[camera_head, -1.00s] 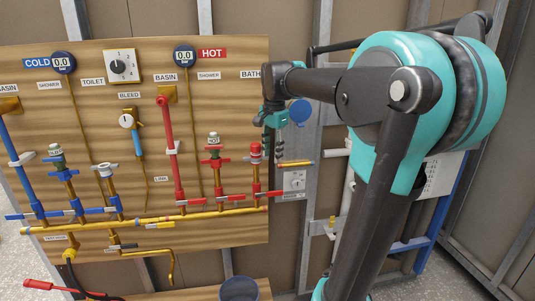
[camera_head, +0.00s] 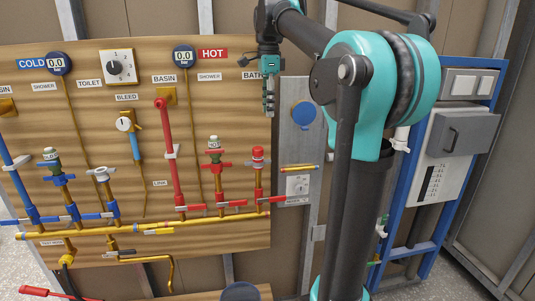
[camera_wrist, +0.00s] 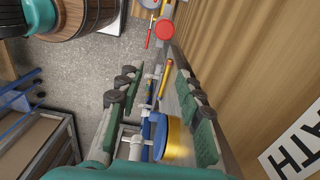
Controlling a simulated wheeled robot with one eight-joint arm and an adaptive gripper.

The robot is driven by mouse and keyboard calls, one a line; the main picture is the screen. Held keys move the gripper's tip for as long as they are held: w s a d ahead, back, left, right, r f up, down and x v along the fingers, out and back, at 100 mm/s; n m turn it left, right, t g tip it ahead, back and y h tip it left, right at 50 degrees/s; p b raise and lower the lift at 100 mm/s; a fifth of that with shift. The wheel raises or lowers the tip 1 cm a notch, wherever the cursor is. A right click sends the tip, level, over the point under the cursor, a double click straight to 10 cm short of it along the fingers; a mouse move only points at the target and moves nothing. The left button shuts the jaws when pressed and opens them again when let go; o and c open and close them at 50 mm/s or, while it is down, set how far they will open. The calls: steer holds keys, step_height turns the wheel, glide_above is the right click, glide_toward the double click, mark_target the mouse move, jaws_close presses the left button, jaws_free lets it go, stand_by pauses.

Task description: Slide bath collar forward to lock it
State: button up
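The bath branch under the partly covered BATH label is a short copper pipe with a red cap-like fitting (camera_head: 258,154) on top. I cannot tell which part of it is the collar, or whether it is locked. The red fitting also shows from above in the wrist view (camera_wrist: 165,30). My gripper (camera_head: 268,112) hangs with fingers downward in front of the board's right edge, above the red fitting and apart from it. In the wrist view my fingers (camera_wrist: 160,105) are spread, with nothing visibly held between them.
The wooden board (camera_head: 110,200) carries several red and blue pipes; a hot shower valve (camera_head: 213,155) stands left of the bath branch. A grey panel with a blue disc (camera_head: 302,115) is to the right. A blue-framed rack (camera_head: 440,140) stands further right. A dark bucket (camera_head: 240,292) is below.

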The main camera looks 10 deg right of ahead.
mark_target(268, 160)
step_height(268, 160, down, 17)
steer(key=shift+r, duration=0.1)
stand_by(0.6)
jaws_close()
